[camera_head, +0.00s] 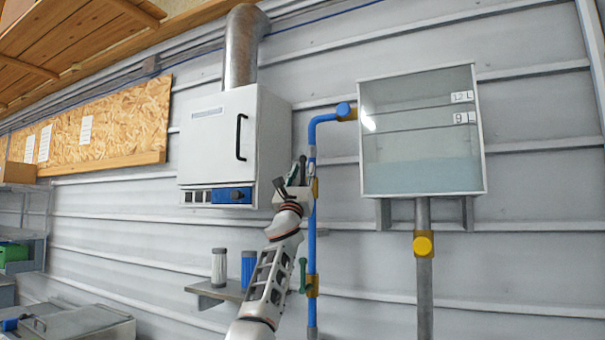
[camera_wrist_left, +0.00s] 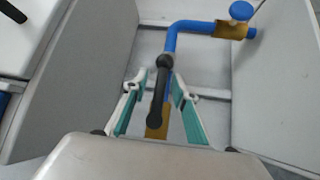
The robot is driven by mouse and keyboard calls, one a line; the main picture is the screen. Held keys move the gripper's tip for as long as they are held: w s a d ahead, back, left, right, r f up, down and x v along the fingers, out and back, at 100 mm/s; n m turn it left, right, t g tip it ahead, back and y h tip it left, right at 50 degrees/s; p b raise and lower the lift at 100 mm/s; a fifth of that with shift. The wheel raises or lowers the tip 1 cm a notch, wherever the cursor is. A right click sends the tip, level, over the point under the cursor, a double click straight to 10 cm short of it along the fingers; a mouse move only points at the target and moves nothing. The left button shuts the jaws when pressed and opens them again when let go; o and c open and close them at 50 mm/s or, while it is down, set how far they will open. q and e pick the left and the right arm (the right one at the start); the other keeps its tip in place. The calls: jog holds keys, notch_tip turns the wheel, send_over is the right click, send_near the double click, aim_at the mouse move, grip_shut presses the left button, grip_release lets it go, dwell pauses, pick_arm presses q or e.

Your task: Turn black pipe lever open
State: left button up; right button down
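In the left wrist view, a black lever (camera_wrist_left: 161,88) is mounted on a yellow-brown fitting on the blue pipe (camera_wrist_left: 171,42). My left gripper (camera_wrist_left: 158,92) is open, with one teal-padded finger on each side of the lever and visible gaps between. In the head view, my left gripper (camera_head: 292,183) is raised to the upper part of the vertical blue pipe (camera_head: 311,235), just right of the white cabinet. The gripper largely hides the black lever there. My right gripper is not in view.
A white cabinet (camera_head: 222,140) is close on the left. A clear tank (camera_head: 420,135) with liquid hangs at right. A green lever (camera_head: 303,274) is lower on the blue pipe. A small shelf (camera_head: 207,292) bears two containers beside my arm.

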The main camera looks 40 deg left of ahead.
pick_arm(q)
jog(key=shift+s, duration=0.15)
jog(key=shift+s+a+f, duration=0.1)
jog(key=shift+s+f, duration=0.1)
jog(key=shift+s, duration=0.2)
jog(key=shift+s+d+f, duration=0.25)
jog(key=shift+d+f, duration=0.05)
jog(key=shift+f, duration=0.2)
jog(key=v, duration=1)
jog(key=shift+w, duration=0.15)
